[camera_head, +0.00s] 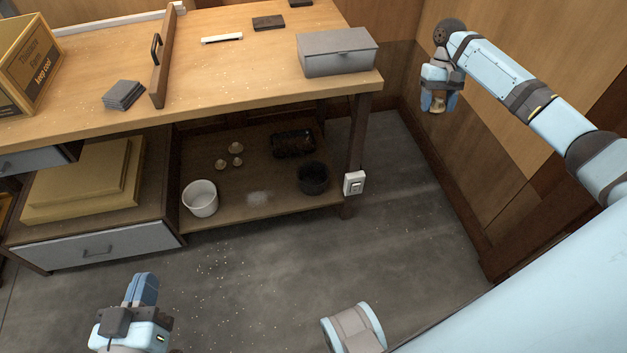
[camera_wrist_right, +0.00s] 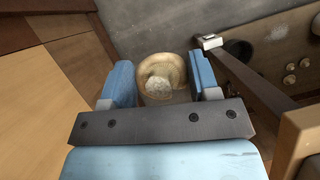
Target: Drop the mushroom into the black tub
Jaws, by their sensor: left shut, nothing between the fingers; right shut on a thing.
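My right gripper (camera_head: 439,99) is raised at the right, near the wooden wall, well away from the shelf. In the right wrist view it (camera_wrist_right: 163,78) is shut on a pale tan mushroom (camera_wrist_right: 164,68), held between the two blue fingers. The black tub (camera_head: 313,178) stands upright on the low shelf under the workbench, near its right front leg. Its inside is too dark to make out. My left gripper (camera_head: 143,288) is shut and empty, low at the bottom left, above the floor.
A leg with a white socket box (camera_head: 355,183) stands right of the black tub. The floor in front is clear.

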